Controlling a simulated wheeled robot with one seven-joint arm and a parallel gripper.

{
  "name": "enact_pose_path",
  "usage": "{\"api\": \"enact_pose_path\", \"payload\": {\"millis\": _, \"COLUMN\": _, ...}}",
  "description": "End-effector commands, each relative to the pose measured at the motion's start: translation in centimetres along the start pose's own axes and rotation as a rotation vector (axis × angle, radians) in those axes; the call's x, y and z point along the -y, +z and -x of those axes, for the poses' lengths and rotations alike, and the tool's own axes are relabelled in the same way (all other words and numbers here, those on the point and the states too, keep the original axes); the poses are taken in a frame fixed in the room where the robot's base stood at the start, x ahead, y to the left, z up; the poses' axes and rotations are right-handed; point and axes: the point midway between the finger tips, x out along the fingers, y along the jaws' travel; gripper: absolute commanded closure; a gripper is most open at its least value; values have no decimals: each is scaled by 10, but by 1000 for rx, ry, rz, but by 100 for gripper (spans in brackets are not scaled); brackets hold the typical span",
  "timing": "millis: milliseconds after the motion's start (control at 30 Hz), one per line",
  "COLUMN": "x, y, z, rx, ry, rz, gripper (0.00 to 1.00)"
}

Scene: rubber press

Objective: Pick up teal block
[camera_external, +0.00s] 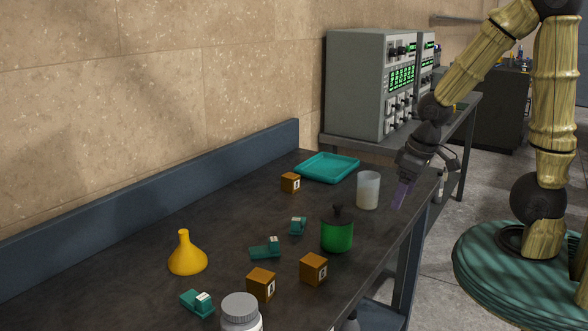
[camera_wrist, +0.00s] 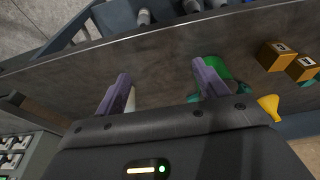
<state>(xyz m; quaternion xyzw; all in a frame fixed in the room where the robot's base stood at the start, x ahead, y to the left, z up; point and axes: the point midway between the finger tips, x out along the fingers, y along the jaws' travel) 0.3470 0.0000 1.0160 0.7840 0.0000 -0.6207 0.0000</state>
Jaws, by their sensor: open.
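Several small teal blocks with white labelled tops lie on the dark table in the external view. One teal block (camera_external: 297,226) is left of the green pot, another teal block (camera_external: 265,249) is nearer the middle, and a third teal block (camera_external: 196,303) is at the front left. My gripper (camera_external: 401,192) is open and empty above the table's right edge, right of the blocks and apart from them. In the wrist view its purple fingers (camera_wrist: 164,88) are spread, with bare table between them. Small teal parts show there beside the green pot and under the orange blocks, mostly hidden.
A green lidded pot (camera_external: 337,236) and a pale cup (camera_external: 368,190) stand between my gripper and the blocks. Orange lettered cubes (camera_external: 261,284), a yellow funnel (camera_external: 187,255) and a white jar (camera_external: 241,315) stand nearby. A teal tray (camera_external: 312,178) lies at the back.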

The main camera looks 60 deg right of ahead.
Motion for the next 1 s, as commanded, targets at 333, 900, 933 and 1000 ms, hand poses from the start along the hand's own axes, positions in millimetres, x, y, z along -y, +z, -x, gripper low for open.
{"api": "enact_pose_path", "payload": {"millis": 333, "x": 0, "y": -10, "z": 36, "rx": -8, "ry": 0, "rz": 0, "gripper": 28}}
{"api": "enact_pose_path", "payload": {"millis": 900, "x": 7, "y": -34, "z": 99, "rx": 12, "ry": 4, "rz": 47, "gripper": 28}}
{"api": "enact_pose_path", "payload": {"millis": 933, "x": 9, "y": -36, "z": 97, "rx": 14, "ry": 5, "rz": 61, "gripper": 28}}
{"api": "enact_pose_path", "payload": {"millis": 1000, "x": 15, "y": -42, "z": 92, "rx": 19, "ry": 5, "rz": 96, "gripper": 28}}
